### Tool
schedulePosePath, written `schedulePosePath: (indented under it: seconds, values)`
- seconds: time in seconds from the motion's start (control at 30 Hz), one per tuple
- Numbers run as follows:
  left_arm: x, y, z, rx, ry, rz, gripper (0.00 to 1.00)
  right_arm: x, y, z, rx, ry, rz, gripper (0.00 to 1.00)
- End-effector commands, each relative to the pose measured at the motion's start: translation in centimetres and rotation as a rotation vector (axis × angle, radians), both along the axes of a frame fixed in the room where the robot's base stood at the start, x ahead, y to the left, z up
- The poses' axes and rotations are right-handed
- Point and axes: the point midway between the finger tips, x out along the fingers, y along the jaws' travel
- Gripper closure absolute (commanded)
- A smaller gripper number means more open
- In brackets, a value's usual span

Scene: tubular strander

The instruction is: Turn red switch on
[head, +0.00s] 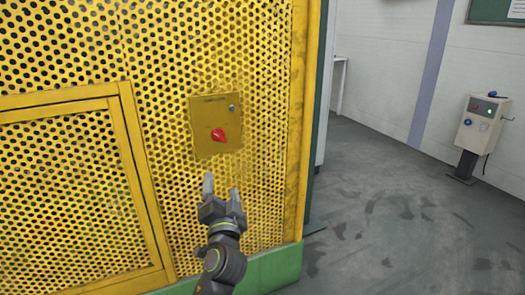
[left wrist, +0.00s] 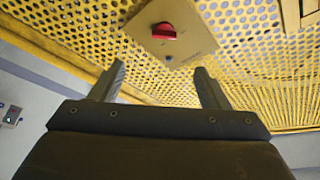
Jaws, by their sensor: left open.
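The red switch (head: 218,135) is a rotary knob on a yellow switch plate (head: 205,112) fixed to a perforated yellow panel. In the head view the knob is slanted. The knob (left wrist: 164,31) and its plate (left wrist: 198,22) also show in the left wrist view, ahead of the fingers. My left gripper (head: 221,190) is open and empty, below the plate in the head view and apart from the knob. Its two fingers (left wrist: 158,85) are spread wide in the left wrist view. My right gripper is in neither view.
The perforated yellow panel (head: 262,60) fills the left, with a framed door (head: 128,150) at lower left and a green base (head: 275,270) below. A grey control box (head: 482,125) on a post stands at the right. The grey floor (head: 390,230) between is clear.

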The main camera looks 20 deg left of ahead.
Motion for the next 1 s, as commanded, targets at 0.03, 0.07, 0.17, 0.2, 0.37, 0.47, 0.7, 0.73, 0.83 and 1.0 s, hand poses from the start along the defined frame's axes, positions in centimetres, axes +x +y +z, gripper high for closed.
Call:
schedulePosePath:
  seconds: [0.03,0.07,0.17,0.2,0.37,0.47,0.7,0.73,0.83,1.0]
  values:
    - [-0.3,0.1,0.4,0.005,-0.016,0.007,0.30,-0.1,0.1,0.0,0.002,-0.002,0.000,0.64]
    - [-0.3,0.1,0.7,0.008,-0.021,0.009,0.30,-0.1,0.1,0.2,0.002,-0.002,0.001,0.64]
    - [0.1,0.4,1.2,0.011,-0.026,0.011,0.30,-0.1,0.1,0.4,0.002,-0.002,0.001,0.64]
    - [0.4,0.6,1.3,0.011,-0.026,0.011,0.30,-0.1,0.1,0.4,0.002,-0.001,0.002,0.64]
    - [2.5,1.9,2.0,0.013,-0.026,0.011,0.30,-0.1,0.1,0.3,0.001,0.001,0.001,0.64]
    - [4.3,3.2,2.7,0.013,-0.025,0.012,0.30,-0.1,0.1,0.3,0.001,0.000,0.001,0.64]
    - [8.4,5.8,3.9,0.011,-0.023,0.010,0.30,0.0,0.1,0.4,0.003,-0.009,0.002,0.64]
    - [8.9,6.2,4.1,0.011,-0.024,0.011,0.30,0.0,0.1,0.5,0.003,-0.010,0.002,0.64]
    - [10.4,7.1,4.5,0.010,-0.024,0.010,0.30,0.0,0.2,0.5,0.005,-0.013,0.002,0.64]
    - [12.3,8.3,5.1,0.009,-0.024,0.009,0.30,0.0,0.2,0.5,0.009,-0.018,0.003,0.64]
